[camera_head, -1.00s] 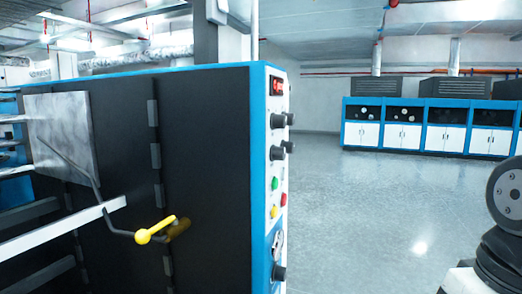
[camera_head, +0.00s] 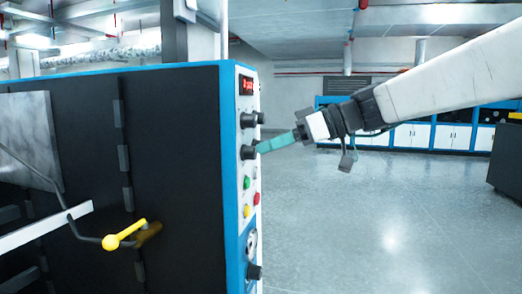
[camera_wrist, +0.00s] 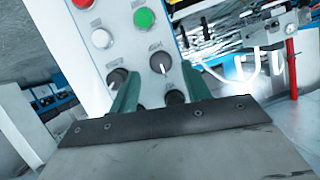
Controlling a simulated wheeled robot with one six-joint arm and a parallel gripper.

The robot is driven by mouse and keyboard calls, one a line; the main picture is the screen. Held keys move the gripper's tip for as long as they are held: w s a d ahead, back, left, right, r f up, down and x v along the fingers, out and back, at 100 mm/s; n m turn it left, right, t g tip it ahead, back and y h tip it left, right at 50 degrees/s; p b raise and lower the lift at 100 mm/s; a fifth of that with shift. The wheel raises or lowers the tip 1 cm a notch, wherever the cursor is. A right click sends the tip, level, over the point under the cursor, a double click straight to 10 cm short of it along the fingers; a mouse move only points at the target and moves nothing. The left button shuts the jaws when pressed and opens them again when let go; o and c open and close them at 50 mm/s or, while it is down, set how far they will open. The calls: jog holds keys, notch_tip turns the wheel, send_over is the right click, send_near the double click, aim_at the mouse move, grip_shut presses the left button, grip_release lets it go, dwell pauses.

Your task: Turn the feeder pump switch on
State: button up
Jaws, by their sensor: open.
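The control panel (camera_head: 246,165) is a narrow white face on the blue-edged machine. It carries a red display (camera_head: 246,85), black knobs including an upper one (camera_head: 248,120) and a second one (camera_head: 248,152), and coloured buttons. My gripper (camera_head: 264,147) reaches in from the right with teal fingers, their tips beside the second knob. In the wrist view my gripper (camera_wrist: 157,70) is open, with a knob (camera_wrist: 161,62) between the fingertips and another black knob (camera_wrist: 175,97) lower between the fingers. A third knob (camera_wrist: 117,78) is by the left finger. Labels are unreadable, so I cannot tell which is the feeder pump switch.
A yellow-handled lever (camera_head: 125,235) sticks out of the machine's dark side. A green button (camera_wrist: 144,18) and a white one (camera_wrist: 101,38) sit beside the knobs. Blue-and-white cabinets (camera_head: 450,135) stand at the back. The floor (camera_head: 370,220) right of the panel is clear.

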aim_at(256, 152)
jog(key=shift+x, duration=1.5)
jog(key=c, duration=1)
